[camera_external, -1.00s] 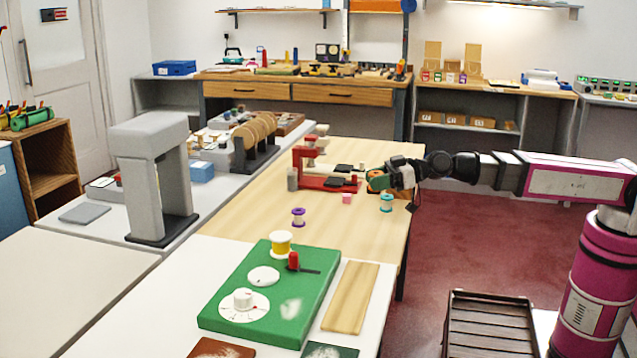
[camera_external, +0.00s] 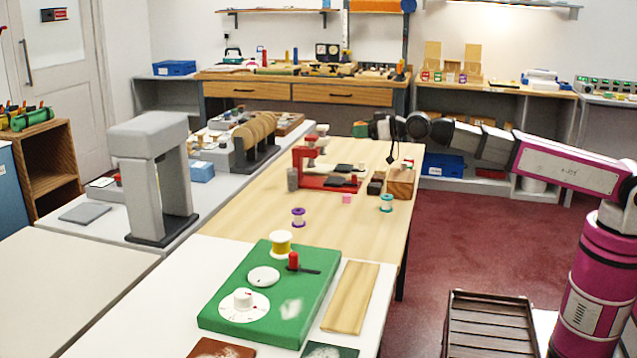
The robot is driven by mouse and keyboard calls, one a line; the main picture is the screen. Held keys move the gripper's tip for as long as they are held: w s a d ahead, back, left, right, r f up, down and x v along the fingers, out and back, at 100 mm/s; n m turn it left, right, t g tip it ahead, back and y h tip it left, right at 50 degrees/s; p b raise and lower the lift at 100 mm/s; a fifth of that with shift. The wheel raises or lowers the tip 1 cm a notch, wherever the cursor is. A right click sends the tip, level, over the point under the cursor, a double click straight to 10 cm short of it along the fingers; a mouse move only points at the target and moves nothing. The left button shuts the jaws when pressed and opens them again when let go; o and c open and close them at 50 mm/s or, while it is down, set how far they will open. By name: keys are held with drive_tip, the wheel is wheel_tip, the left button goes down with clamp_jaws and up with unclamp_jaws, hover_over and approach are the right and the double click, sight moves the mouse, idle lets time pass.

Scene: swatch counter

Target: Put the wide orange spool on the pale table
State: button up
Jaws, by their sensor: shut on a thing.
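My gripper (camera_external: 375,128) is at the far end of the light wood table (camera_external: 325,225), raised above its surface. It is shut on a small wide piece with orange and green on it, which I take for the wide orange spool (camera_external: 360,130). The black fingers hide part of it, and mostly green shows now. A pale white table (camera_external: 195,270) stands in front of the wood table, and a pale beige top (camera_external: 65,285) lies at the left. I cannot tell which is the task's pale table.
On the wood table stand a purple spool (camera_external: 298,217), a teal spool (camera_external: 387,203), a red device (camera_external: 325,165) and a wooden block (camera_external: 401,183). A yellow spool (camera_external: 281,243) sits on the green board (camera_external: 265,295). The wood table's front middle is fairly clear.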

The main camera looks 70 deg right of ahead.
sight(361, 272)
drive_tip(key=s+a+f+n+g+y, duration=0.1)
drive_tip(key=s+a+f+n+y, duration=0.2)
drive_tip(key=s+a, duration=0.4)
drive_tip(key=s+a+f+n+g+y, duration=0.2)
drive_tip(key=s+a, duration=0.6)
drive_tip(key=a, duration=1.1)
drive_tip(key=s+a+f+n+g+y, duration=0.1)
drive_tip(key=s+a+f+n+y, duration=0.2)
drive_tip(key=a, duration=1)
drive_tip(key=s+f+y, duration=0.3)
drive_tip(key=s+f, duration=0.1)
drive_tip(key=s, duration=0.1)
drive_tip(key=shift+s+f+n+g, duration=0.25)
drive_tip(key=shift+n+g, duration=0.15)
drive_tip(key=r+x, duration=0.1)
drive_tip(key=x, duration=0.5)
drive_tip(key=r+x, duration=0.1)
drive_tip(key=x, duration=0.5)
drive_tip(key=r+x, duration=0.1)
drive_tip(key=x, duration=0.5)
drive_tip(key=shift+w+a, duration=0.15)
drive_tip(key=shift+a, duration=0.05)
drive_tip(key=shift+f, duration=0.2)
drive_tip(key=o, duration=0.9)
